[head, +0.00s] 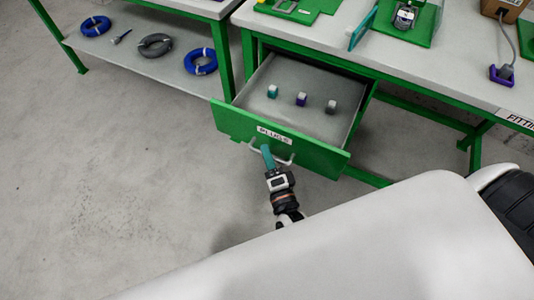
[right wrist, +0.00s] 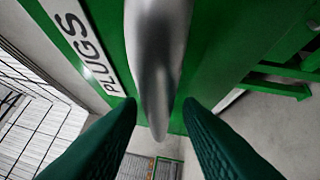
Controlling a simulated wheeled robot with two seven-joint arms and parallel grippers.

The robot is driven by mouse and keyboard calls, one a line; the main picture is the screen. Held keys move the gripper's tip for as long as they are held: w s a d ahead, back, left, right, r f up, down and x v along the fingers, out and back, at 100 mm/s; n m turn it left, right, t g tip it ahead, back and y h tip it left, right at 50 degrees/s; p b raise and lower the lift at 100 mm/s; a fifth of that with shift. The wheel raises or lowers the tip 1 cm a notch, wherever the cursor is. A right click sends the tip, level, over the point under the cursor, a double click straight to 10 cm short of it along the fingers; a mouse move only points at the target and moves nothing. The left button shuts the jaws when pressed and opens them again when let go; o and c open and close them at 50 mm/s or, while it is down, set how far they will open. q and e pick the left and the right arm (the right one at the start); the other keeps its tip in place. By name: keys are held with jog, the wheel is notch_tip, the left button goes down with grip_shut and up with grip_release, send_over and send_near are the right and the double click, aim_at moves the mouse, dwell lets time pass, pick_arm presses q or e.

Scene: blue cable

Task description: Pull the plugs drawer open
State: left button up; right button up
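The plugs drawer (head: 238,124) is green, stands pulled well out from under the table, and carries a "PLUGS" label (head: 274,135). Its metal bar handle (head: 285,161) is on the front; in the right wrist view the handle (right wrist: 158,60) runs between my fingers. My right gripper (head: 267,157) is at the handle, its teal fingers on either side of the bar. In the right wrist view the fingertips (right wrist: 160,106) are apart, with narrow gaps to the bar. Three small plugs stand in the drawer: teal (head: 272,91), purple (head: 301,99) and grey (head: 332,106). My left gripper is out of view.
The grey-topped table (head: 420,72) with green legs holds green fixtures and a purple-based plug with a cable (head: 502,73). A shelf (head: 118,56) at the left holds blue and grey cable coils. The floor (head: 110,170) before the drawer is clear.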

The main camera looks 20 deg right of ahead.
jog(key=s+f, duration=0.1)
jog(key=s, duration=1)
jog(key=shift+s+a+f, duration=0.2)
jog(key=shift+a+f, duration=0.05)
jog(key=shift+a, duration=0.15)
